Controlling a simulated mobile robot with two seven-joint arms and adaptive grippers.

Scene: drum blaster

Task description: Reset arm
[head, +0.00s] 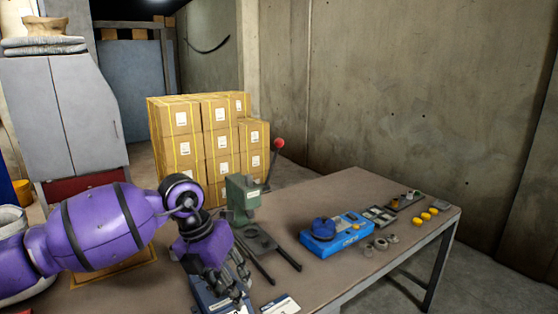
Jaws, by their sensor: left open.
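My left arm is purple and comes in from the left in the head view. Its left gripper (236,283) points down over the near part of the table (340,190). The gripper is open, and I see nothing held in it. Below it is a blue item (208,297), partly hidden by the gripper. My right gripper is not in view.
A green press (243,192) with a red-knobbed lever stands just behind the gripper. A blue box (345,232), small rings and yellow pieces (424,217) lie to the right. A white card (281,304) lies at the near edge. Stacked cartons (210,140) stand behind the table.

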